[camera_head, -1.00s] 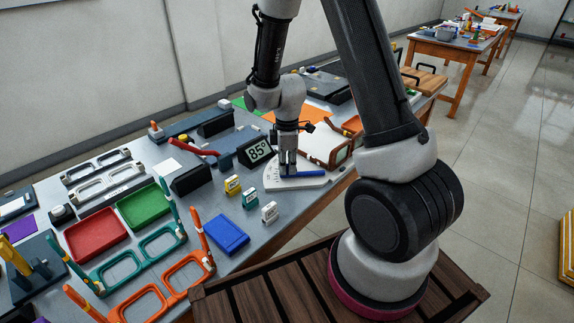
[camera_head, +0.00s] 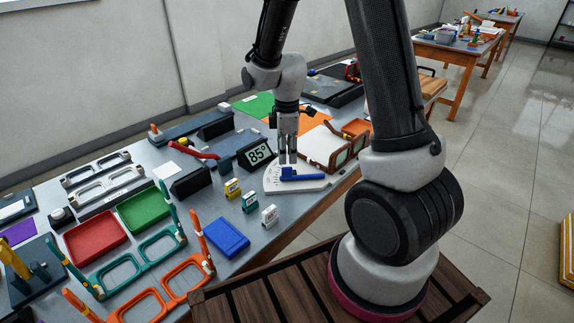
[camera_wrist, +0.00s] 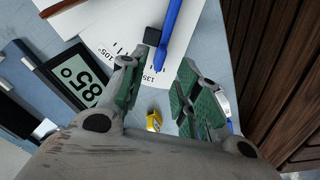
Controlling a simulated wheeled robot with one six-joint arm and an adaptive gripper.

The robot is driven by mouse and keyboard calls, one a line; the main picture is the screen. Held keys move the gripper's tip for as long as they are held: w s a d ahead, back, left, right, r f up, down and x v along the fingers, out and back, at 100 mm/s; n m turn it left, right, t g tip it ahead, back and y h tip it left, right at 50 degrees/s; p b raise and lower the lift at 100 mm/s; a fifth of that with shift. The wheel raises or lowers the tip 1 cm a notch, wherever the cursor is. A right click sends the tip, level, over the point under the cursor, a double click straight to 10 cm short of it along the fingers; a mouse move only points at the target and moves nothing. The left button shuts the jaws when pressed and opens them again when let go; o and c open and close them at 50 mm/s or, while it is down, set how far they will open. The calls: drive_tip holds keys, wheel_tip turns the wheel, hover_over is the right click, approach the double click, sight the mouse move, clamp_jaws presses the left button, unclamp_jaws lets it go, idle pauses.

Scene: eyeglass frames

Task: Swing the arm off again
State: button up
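A white angle dial (camera_head: 300,187) lies near the front edge of the bench, with a blue arm (camera_head: 304,178) across it. In the wrist view the blue arm (camera_wrist: 174,35) runs upward, beside a small black block (camera_wrist: 152,36), over printed marks that include 105° and 135°. A black display (camera_head: 258,153) reading 85° stands behind the dial, to its left; it also shows in the wrist view (camera_wrist: 73,77). My gripper (camera_head: 288,160) hangs just above the dial. In the wrist view its green-padded fingers (camera_wrist: 156,85) are apart and empty, clear of the blue arm.
Small yellow (camera_head: 232,188), teal (camera_head: 249,202) and white (camera_head: 269,215) tags stand left of the dial. Teal (camera_head: 120,270) and orange (camera_head: 185,280) eyeglass frames and a blue tray (camera_head: 222,238) lie nearer. Brown glasses (camera_head: 340,157) stand right, behind the dial.

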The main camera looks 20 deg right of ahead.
wheel_tip(320, 180, up, 6)
drive_tip(key=shift+f, duration=0.1)
idle(0.5)
drive_tip(key=s+d+r+m+t, duration=0.2)
drive_tip(key=s+d+r+m, duration=0.1)
drive_tip(key=s+r+m, duration=0.4)
drive_tip(key=s+d+r+m+t, duration=0.2)
drive_tip(key=s+d+r+m, duration=0.1)
drive_tip(key=s+r+m, duration=0.4)
drive_tip(key=s+r, duration=0.3)
drive_tip(key=s, duration=0.4)
drive_tip(key=shift+r, duration=0.25)
